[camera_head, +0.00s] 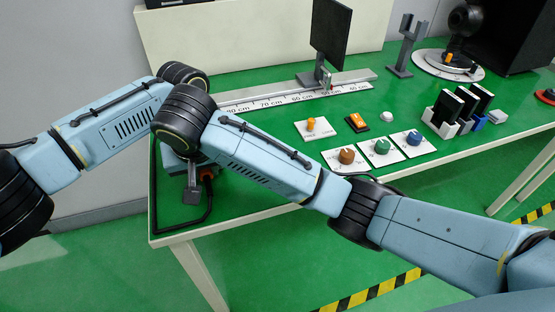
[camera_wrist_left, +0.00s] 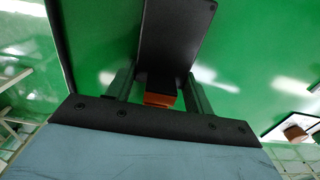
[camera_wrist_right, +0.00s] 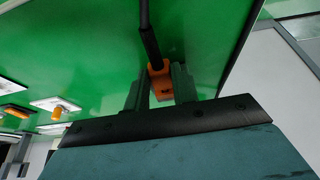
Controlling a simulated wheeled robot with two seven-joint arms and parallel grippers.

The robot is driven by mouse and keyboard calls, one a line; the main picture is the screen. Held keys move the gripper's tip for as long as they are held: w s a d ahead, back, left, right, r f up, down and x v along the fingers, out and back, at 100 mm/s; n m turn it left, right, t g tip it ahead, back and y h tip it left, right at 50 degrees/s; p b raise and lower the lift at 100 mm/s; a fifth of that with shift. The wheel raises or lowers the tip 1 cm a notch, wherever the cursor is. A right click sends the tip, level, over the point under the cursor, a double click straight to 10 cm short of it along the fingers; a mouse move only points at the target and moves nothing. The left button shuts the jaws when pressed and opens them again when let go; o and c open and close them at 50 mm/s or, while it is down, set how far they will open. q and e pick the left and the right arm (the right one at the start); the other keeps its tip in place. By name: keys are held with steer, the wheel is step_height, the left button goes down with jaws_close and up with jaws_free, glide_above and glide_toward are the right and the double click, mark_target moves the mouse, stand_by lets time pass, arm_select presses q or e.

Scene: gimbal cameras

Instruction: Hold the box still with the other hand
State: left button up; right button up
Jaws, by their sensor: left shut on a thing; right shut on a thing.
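In the left wrist view a dark box (camera_wrist_left: 176,38) reaches in between the fingers of my left gripper (camera_wrist_left: 159,84). They are shut on its narrower end, where an orange piece (camera_wrist_left: 160,99) shows. In the right wrist view my right gripper (camera_wrist_right: 161,86) is shut on an orange plug (camera_wrist_right: 160,75) with a black cable (camera_wrist_right: 149,38) running from it. In the head view the plug (camera_head: 207,173) shows beside a small grey box (camera_head: 192,196) near the table's left end. Both grippers are mostly hidden there behind my wrists. I cannot tell whether plug and box touch.
The green table (camera_head: 255,185) carries a ruled rail with a dark screen (camera_head: 330,35), several knob plates (camera_head: 346,158), and a rack of black slabs (camera_head: 455,105) at the right. The cable loops along the table's left edge.

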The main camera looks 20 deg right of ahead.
steer(key=shift+w, duration=0.25)
steer(key=o, duration=1.1)
steer(key=shift+d, duration=0.1)
steer(key=v, duration=1.2)
steer(key=shift+s, duration=0.15)
